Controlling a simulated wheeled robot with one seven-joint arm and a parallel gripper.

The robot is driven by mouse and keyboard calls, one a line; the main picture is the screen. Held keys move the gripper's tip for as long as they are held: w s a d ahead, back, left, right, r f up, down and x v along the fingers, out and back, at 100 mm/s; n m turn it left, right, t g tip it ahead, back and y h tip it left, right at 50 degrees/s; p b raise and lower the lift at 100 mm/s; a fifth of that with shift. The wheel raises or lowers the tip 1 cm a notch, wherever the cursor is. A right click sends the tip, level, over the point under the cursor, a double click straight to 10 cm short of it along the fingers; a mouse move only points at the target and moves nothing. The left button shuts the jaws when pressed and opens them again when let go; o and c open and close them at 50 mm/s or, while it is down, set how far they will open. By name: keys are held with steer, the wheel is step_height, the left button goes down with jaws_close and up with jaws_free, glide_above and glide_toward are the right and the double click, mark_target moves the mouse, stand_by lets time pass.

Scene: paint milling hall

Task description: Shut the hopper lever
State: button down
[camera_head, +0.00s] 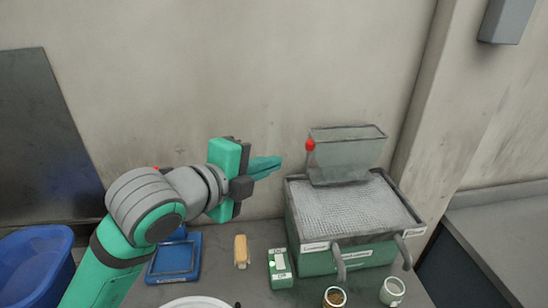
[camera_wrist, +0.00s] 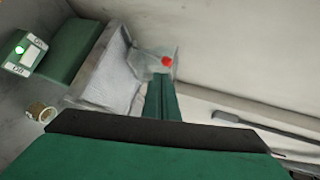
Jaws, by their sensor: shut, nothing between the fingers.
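The hopper (camera_head: 347,155) is a translucent grey bin at the back of a green machine (camera_head: 318,260) with a pale meshed top. A red knob (camera_head: 310,144), which looks like the lever's end, sits at the hopper's left edge; the lever's arm is hard to make out. In the wrist view the red knob (camera_wrist: 167,61) shows just beyond my fingertips, in front of the hopper (camera_wrist: 150,62). My gripper (camera_head: 280,162) is shut and empty, pointing right, left of the knob and slightly lower in the picture. Its green fingers (camera_wrist: 160,85) appear apart from the knob.
A green switch box (camera_head: 280,268) with a lit button stands left of the machine. A tan block (camera_head: 241,251), a blue scale-like device (camera_head: 175,257) and a blue tub (camera_head: 35,262) are further left. Two small cups (camera_head: 335,297) (camera_head: 392,291) stand in front, below two grey spouts (camera_head: 340,262).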

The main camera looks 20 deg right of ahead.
glide_toward(307, 148)
steer(key=x, duration=0.4)
steer(key=shift+d+f, duration=0.2)
steer(key=shift+f, duration=0.1)
steer(key=shift+w+d, duration=0.45)
steer(key=shift+d, duration=0.2)
